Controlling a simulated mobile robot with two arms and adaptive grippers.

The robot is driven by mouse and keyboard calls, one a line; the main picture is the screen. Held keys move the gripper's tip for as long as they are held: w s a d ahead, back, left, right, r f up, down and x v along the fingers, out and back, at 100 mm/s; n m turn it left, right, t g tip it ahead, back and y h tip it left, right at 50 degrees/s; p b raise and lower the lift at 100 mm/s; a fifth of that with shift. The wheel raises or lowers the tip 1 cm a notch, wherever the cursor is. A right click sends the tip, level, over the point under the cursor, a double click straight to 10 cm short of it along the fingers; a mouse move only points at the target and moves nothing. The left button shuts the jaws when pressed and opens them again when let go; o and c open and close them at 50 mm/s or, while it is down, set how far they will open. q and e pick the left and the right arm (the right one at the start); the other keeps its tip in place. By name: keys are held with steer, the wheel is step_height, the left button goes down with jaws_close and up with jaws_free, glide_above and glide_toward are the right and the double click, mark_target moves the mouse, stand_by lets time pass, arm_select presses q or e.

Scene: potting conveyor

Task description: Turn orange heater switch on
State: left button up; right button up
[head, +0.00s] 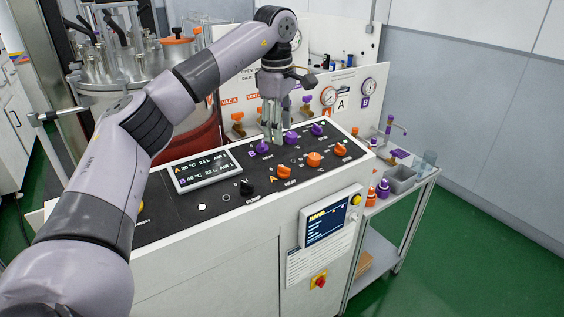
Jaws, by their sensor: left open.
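Three orange knobs sit in the front row on the black top of the control console. The left one, next to an orange "A" and a small label that seems to read "HEAT", is the orange heater switch (284,172). The others are a middle orange knob (314,159) and a right orange knob (340,149). My left gripper (272,138) is open, points down and hangs behind the orange row, close to the left purple knob (262,149). It appears apart from the orange heater switch. Whether its fingertips touch the panel is unclear. My right gripper is not in view.
A middle purple knob (291,138) and right purple knob (317,129) stand close to my left gripper. A black pump knob (247,187) and a tilted display (205,170) are further left. A side table (412,182) with bottles stands right of the console.

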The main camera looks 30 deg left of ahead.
mark_target(282, 166)
arm_select(q)
steer(key=f, duration=0.3)
steer(key=f+p, duration=0.1)
steer(key=f, duration=0.5)
steer(key=shift+w+f+p, duration=0.35)
steer(key=shift+w+p, duration=0.05)
steer(key=shift+f, duration=0.65)
steer(key=shift+c, duration=0.5)
steer(key=c, duration=0.8)
steer(key=shift+c, duration=1.2)
